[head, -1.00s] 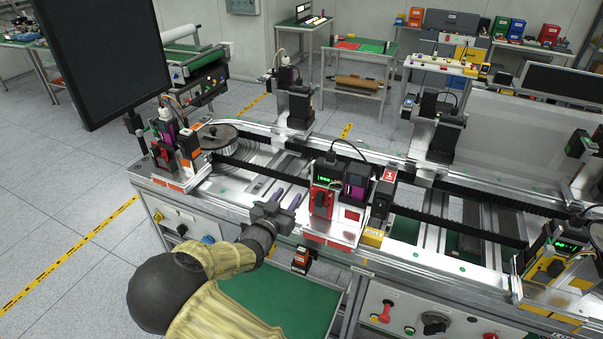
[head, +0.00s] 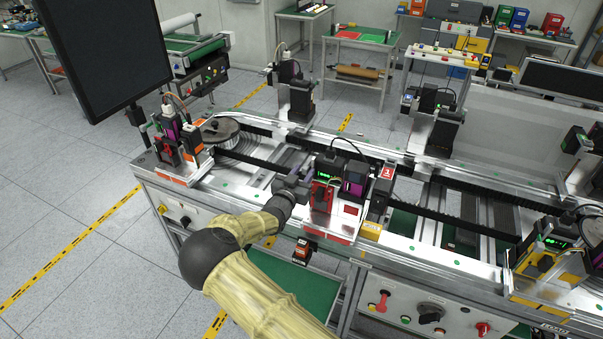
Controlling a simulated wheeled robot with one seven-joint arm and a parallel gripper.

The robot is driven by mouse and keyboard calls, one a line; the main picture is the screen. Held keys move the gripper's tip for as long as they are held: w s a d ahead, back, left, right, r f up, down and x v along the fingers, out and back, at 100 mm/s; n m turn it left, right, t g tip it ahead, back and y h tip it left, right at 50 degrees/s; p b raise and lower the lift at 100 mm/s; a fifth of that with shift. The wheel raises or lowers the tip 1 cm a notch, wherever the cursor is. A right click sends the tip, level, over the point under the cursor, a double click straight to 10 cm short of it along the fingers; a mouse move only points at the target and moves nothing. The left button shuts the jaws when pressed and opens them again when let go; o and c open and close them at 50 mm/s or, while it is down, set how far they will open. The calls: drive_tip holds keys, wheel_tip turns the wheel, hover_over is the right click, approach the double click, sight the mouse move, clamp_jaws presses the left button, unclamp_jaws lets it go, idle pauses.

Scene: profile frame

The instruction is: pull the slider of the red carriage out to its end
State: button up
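The red carriage (head: 327,229) stands on the rail bench in the middle of the head view. It has a red lower plate, a dark unit with green lights and a black and purple unit. A red part (head: 319,196) shows on its left front, which may be the slider; its handle cannot be made out. My gripper (head: 303,178) is at the left side of the carriage, close to this red part. Its fingertips are small and partly hidden, so I cannot tell whether they touch it or are open or shut.
An orange-based carriage (head: 179,173) stands at the bench's left end and a yellow one (head: 548,283) at the right. A dark monitor (head: 104,52) hangs at the left. A small red and black box (head: 302,251) sits below the bench's front edge.

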sight(304, 171)
clamp_jaws()
drive_tip(key=shift+b+v, duration=0.7)
drive_tip(key=shift+v, duration=1)
drive_tip(key=shift+a, duration=0.1)
drive_tip(key=shift+o, duration=0.5)
unclamp_jaws()
drive_tip(key=shift+o, duration=0.8)
drive_tip(key=shift+s, duration=0.1)
